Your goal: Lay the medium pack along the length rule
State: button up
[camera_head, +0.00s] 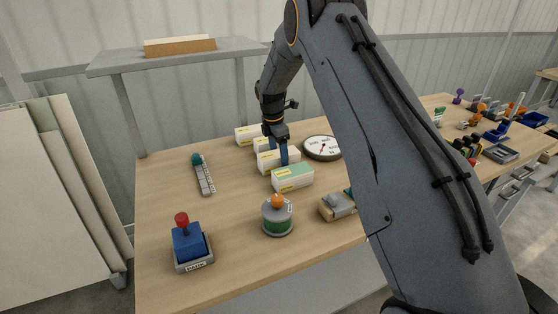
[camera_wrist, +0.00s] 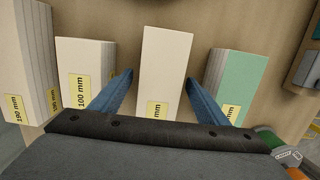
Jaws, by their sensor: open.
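Several white packs stand in a row on the table. In the wrist view, the leftmost pack (camera_wrist: 25,60) is labelled what looks like 190 mm, and the pack beside it (camera_wrist: 85,62) reads 100 mm. A third white pack (camera_wrist: 166,65) has its number hidden behind my gripper; a green-topped pack (camera_wrist: 238,80) is at the right. I cannot tell which is the medium pack. My gripper (camera_wrist: 159,76) is open, one finger on each side of the third pack; contact is unclear. In the head view my gripper (camera_head: 278,152) is down among the packs. The grey length rule (camera_head: 204,177) lies to the left.
A round dial (camera_head: 322,148) is right of the packs. A green cylinder with an orange knob (camera_head: 278,217) and a blue block with a red knob (camera_head: 188,242) stand nearer the front. A raised shelf (camera_head: 180,58) is at the back. Table around the rule is clear.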

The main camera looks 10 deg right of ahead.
jog(key=c, duration=1.4)
jog(key=shift+r, duration=0.15)
